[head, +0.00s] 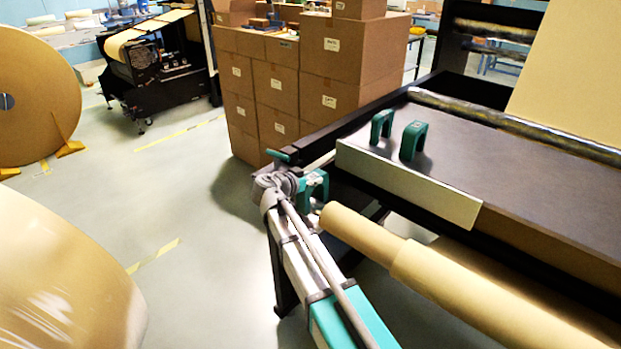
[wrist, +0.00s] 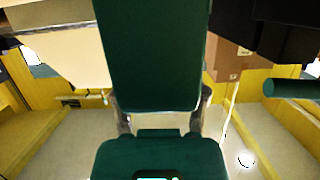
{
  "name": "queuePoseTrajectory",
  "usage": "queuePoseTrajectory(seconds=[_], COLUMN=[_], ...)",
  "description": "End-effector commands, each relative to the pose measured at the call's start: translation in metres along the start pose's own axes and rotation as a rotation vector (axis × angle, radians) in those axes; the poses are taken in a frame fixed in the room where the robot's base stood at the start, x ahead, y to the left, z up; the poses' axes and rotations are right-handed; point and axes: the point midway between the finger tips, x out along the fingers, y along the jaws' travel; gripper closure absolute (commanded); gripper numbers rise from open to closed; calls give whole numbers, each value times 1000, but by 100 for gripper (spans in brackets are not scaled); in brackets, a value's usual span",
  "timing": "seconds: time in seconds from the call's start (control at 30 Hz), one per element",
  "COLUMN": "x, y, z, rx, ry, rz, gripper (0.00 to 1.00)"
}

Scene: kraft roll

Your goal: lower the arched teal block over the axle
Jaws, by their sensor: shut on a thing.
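My gripper (head: 300,186) is shut on an arched teal block (head: 316,184), which it holds in the air beside the black frame. In the wrist view the block (wrist: 150,55) fills the upper middle, with grey fingers on either side of its lower end. In the head view the block appears just above and left of the near end of a long tan roll. That end is a narrower tan tube (head: 352,227), apparently the axle end. The gap between block and tube is hard to judge, and the block's underside is hidden in the wrist view.
Two more arched teal blocks (head: 381,126) (head: 414,140) stand on the dark table (head: 480,150), behind a pale plate (head: 405,185). A short teal bar (head: 278,156) lies close to my gripper. Stacked cartons (head: 335,70) stand behind; floor is open at left.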

Motion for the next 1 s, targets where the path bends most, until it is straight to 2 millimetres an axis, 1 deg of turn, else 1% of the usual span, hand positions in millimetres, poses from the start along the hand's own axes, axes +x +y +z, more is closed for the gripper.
queuePoseTrajectory(seconds=[0.03, 0.1, 1.0], x=[1, 2, 15], y=[0, 0, 0], z=[5, 8, 48], rx=[0, 0, 0], ry=[1, 1, 1], rz=[0, 0, 0], gripper=[100, 100, 100])
